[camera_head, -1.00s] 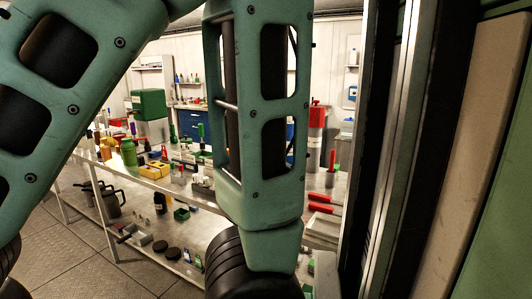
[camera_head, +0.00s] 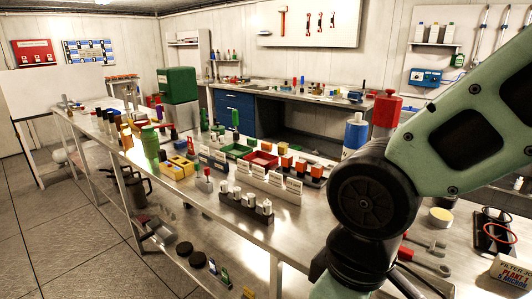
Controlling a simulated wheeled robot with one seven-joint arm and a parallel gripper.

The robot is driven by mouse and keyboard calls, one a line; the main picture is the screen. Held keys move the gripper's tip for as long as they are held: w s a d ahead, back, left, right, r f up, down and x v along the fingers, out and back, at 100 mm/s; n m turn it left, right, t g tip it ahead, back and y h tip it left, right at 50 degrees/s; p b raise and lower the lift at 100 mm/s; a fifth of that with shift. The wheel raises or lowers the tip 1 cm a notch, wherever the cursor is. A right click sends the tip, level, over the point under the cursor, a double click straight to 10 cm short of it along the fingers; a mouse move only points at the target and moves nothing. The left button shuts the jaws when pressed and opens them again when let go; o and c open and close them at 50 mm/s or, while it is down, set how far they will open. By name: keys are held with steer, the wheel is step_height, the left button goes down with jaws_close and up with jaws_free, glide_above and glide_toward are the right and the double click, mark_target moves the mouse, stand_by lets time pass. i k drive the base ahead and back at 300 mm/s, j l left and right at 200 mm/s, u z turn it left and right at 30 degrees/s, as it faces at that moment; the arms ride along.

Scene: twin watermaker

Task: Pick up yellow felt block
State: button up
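Two yellow block-like items, one of them a yellow block (camera_head: 182,162), sit together on the long metal bench (camera_head: 225,222) left of centre. They are small in view, and I cannot tell whether either is felt. A green bottle (camera_head: 150,143) stands just to their left. My arm fills the right side of the picture, and its lower part runs out of the bottom edge. My gripper is not in view, so I cannot tell what it holds.
A rack of white-topped pieces (camera_head: 246,207) stands near the bench's front edge. Red (camera_head: 262,159) and green trays lie behind it, with orange-topped blocks to their right. A round yellow-topped item (camera_head: 441,217) is right of my arm. Open floor lies at left.

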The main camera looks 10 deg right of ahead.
mark_target(283, 150)
steer(key=i+j+z, duration=0.15)
steer(key=i+j, duration=0.15)
steer(key=j, duration=0.2)
steer(key=i+j+z, duration=0.15)
steer(key=j, duration=0.2)
steer(key=i+j, duration=0.2)
steer(key=j, duration=0.15)
steer(key=i+j+z, duration=0.15)
steer(key=j, duration=0.2)
steer(key=i+j, duration=0.15)
steer(key=j, duration=0.2)
steer(key=i+j+z, duration=0.15)
steer(key=j, duration=0.25)
steer(key=i+j+z, duration=0.2)
steer(key=i+j, duration=0.8)
steer(key=i, duration=0.2)
